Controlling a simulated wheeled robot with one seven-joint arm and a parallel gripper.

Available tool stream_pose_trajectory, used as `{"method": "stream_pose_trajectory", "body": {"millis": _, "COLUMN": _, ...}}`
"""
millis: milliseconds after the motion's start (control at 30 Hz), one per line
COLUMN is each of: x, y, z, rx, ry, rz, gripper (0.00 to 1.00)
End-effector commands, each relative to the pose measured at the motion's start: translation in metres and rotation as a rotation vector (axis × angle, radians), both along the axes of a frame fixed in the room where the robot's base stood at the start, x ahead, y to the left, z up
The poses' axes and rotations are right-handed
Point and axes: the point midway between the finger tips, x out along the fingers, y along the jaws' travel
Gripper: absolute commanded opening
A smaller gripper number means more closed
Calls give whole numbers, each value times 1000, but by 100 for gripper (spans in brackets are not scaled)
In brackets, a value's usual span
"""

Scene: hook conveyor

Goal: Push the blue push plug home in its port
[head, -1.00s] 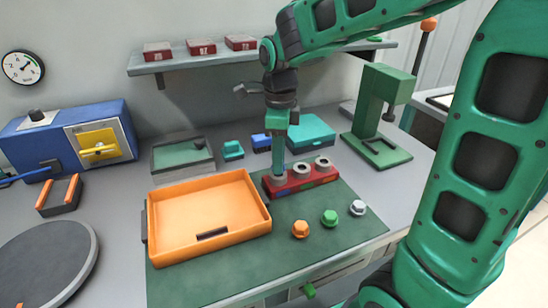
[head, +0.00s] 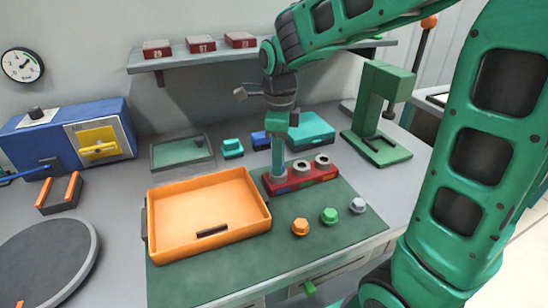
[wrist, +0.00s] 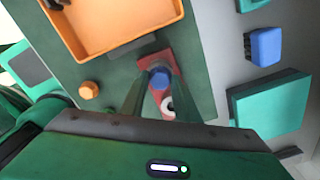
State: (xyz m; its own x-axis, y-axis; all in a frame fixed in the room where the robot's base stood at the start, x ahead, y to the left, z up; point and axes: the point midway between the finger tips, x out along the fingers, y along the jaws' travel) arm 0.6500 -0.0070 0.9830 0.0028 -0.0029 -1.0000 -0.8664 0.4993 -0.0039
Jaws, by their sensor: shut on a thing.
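The red port block (head: 310,177) stands on the green mat, with two pale ring-shaped ports showing on its top and coloured marks along its front. My gripper (head: 278,175) points down over the block's left end. In the wrist view, the blue push plug (wrist: 160,77) sits between my fingertips (wrist: 155,85), and my gripper is shut on it. The plug is at the end of the red block (wrist: 172,62). In the head view the fingers hide the plug, and I cannot tell how deep it sits in its port.
An orange tray (head: 160,225) lies left of the block. Orange (head: 300,227), green (head: 329,216) and grey (head: 357,206) knob-like pieces stand in front on the mat. A teal box (head: 310,131) and a blue block (head: 261,140) stand behind. A green press (head: 378,150) stands at right.

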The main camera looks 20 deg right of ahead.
Motion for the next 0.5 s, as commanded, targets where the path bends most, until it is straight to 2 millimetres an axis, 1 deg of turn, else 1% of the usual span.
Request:
{"method": "stream_pose_trajectory", "body": {"millis": 433, "x": 0, "y": 0, "z": -3, "rx": 0, "ry": 0, "rz": 0, "gripper": 7}}
{"method": "stream_pose_trajectory", "body": {"millis": 467, "x": 0, "y": 0, "z": -3, "rx": 0, "ry": 0, "rz": 0, "gripper": 31}}
{"method": "stream_pose_trajectory", "body": {"millis": 500, "x": 0, "y": 0, "z": -3, "rx": 0, "ry": 0, "rz": 0, "gripper": 40}}
